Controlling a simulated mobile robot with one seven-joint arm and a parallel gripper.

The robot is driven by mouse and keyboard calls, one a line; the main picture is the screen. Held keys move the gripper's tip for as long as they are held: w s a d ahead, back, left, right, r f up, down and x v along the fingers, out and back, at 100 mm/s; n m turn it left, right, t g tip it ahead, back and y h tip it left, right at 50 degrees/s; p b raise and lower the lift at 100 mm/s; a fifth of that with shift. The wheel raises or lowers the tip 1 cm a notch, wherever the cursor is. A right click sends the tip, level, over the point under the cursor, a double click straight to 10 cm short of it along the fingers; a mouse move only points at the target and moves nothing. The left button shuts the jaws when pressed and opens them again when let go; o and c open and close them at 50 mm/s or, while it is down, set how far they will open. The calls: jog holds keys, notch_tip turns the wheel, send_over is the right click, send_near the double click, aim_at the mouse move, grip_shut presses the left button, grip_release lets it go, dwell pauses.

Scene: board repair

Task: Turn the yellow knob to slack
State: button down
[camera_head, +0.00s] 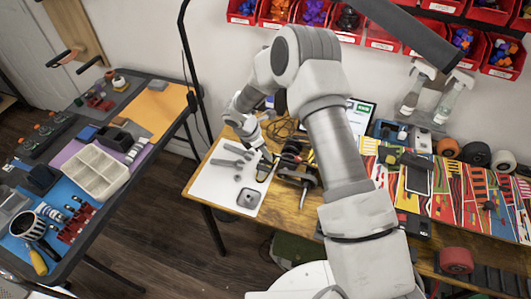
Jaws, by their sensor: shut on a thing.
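My gripper (264,163) is at the end of the bent arm, over the right edge of a white mat (214,184) on the wooden workbench. Its dark fingers are small in the picture. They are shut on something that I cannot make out. I cannot clearly identify the yellow knob. A small yellow part (311,158) shows among dark tools just right of my gripper, but I cannot tell what it is. My arm hides part of the bench behind and to the right.
Grey parts (249,197) lie on the mat. A colourful striped board (447,195) and several wheels (503,161) are on the bench at right. Spray bottles (413,93) stand behind. A second table with a cream tray (94,172) is at left, with open floor between.

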jog(key=m+b, duration=0.1)
jog(key=m+g+b, duration=0.1)
jog(key=m+b, duration=0.1)
jog(key=shift+w+a+f+m, duration=0.1)
jog(key=shift+w+f+m, duration=0.1)
jog(key=shift+m, duration=0.1)
jog(key=shift+w+r+m+g+h+b, duration=0.15)
jog(key=shift+m+g+b, duration=0.2)
jog(key=shift+m, duration=0.3)
jog(key=shift+s+r+m+g+h+b, duration=0.15)
jog(key=shift+m+g+b, duration=0.2)
jog(key=shift+m, duration=0.3)
jog(key=shift+w, duration=0.1)
jog(key=c, duration=0.6)
grip_release()
jog(key=shift+f, duration=0.1)
jog(key=v, duration=1.7)
jog(key=shift+r, duration=0.3)
